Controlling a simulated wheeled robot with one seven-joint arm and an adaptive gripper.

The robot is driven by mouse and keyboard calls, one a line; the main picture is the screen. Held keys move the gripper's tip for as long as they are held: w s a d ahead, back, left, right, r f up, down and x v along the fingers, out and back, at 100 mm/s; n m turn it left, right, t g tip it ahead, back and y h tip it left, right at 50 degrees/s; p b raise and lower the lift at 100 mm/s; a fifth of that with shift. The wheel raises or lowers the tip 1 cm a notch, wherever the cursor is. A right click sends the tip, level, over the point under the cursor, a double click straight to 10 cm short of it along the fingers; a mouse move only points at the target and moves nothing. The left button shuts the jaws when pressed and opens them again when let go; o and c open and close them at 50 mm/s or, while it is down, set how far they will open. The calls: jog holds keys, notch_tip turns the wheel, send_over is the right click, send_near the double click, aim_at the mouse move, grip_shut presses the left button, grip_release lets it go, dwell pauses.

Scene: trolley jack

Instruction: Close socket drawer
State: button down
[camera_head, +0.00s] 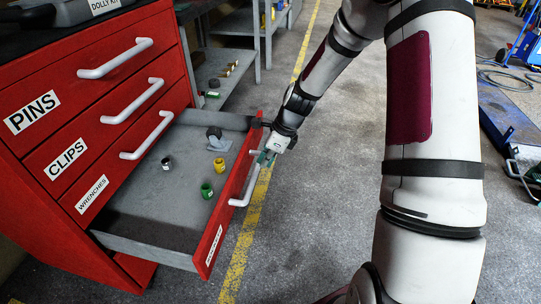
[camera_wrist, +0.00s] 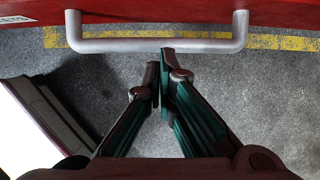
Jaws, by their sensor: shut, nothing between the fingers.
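The socket drawer (camera_head: 210,250) is the lowest drawer of a red cabinet and is pulled far out. Its grey inside holds several small sockets, among them a yellow one (camera_head: 219,165) and a green one (camera_head: 206,190), and a grey caster-like piece (camera_head: 216,138). A pale bar handle (camera_head: 246,180) runs along its red front, and the handle also spans the top of the wrist view (camera_wrist: 150,45). My gripper (camera_head: 265,158) is outside the drawer front, close to the handle. In the wrist view my gripper (camera_wrist: 162,58) is shut and empty, its tips just below the handle; contact is unclear.
Closed drawers labelled PINS (camera_head: 32,112), CLIPS (camera_head: 68,160) and WRENCHES (camera_head: 92,195) sit above the open one. A grey shelf (camera_head: 225,70) stands behind the cabinet. Grey floor with a yellow line (camera_head: 240,250) is clear in front of the drawer.

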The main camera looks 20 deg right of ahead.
aim_at(254, 174)
jog(key=w+a+f, duration=0.1)
jog(key=w+a+f+b, duration=0.1)
jog(key=shift+a, duration=0.35)
jog(key=shift+w+a+b, duration=0.2)
jog(key=shift+a+b, duration=0.05)
jog(key=shift+b, duration=0.1)
jog(key=shift+w+a, duration=0.2)
jog(key=shift+a, duration=0.15)
jog(key=shift+a, duration=0.1)
